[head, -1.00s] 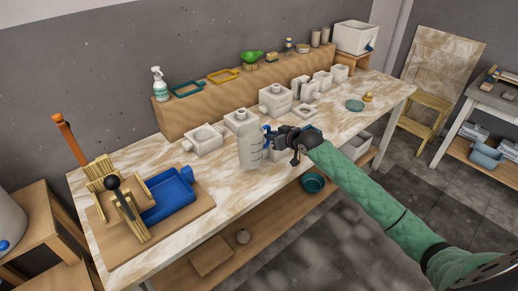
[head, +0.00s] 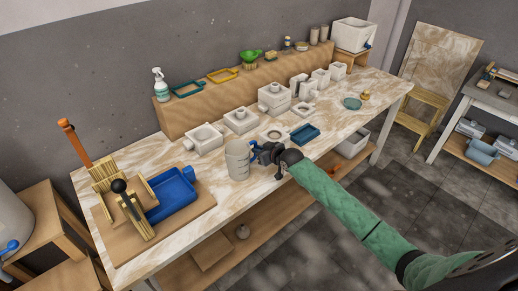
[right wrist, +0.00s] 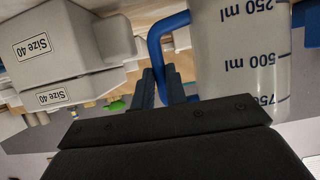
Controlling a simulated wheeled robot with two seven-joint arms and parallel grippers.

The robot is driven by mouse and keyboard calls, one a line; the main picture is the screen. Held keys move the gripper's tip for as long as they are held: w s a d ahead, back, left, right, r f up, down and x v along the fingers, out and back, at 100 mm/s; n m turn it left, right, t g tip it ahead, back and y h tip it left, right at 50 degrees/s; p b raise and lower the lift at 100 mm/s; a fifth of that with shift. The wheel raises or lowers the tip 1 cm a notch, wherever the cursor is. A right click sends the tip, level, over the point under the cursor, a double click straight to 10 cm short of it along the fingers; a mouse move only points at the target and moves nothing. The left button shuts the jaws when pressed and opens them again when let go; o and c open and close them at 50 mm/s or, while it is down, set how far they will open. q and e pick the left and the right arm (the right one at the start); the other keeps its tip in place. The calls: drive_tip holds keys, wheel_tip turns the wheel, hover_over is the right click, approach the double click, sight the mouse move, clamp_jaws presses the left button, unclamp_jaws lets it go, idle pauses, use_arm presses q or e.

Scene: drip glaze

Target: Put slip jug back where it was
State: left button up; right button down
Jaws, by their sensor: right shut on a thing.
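The slip jug (head: 237,160) is a pale, translucent measuring jug with a blue handle. It is upright at the table's front middle, right of the blue tray. I cannot tell whether its base touches the tabletop. My right gripper (head: 257,153) comes from the right and is shut on the jug's handle. In the right wrist view, which is upside down, the jug (right wrist: 240,45) shows its ml marks, and my fingers (right wrist: 161,87) are at the blue handle (right wrist: 157,42). My left gripper is not in view.
White plaster moulds (head: 205,140) stand behind the jug; one labelled Size 40 (right wrist: 60,45) shows in the wrist view. A small blue tray (head: 305,133) lies to the right. A deep blue tray (head: 172,195) sits on a board at left.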

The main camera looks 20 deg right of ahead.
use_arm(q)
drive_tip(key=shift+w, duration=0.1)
use_arm(e)
drive_tip(key=shift+f, duration=0.1)
drive_tip(key=c, duration=1.4)
unclamp_jaws()
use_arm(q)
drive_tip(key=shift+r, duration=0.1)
use_arm(e)
drive_tip(key=shift+s, duration=0.15)
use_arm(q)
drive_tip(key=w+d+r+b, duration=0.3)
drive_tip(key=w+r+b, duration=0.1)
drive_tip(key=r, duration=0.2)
use_arm(e)
drive_tip(key=v, duration=1.1)
drive_tip(key=shift+s+d+r, duration=0.15)
drive_tip(key=shift+s+r, duration=0.15)
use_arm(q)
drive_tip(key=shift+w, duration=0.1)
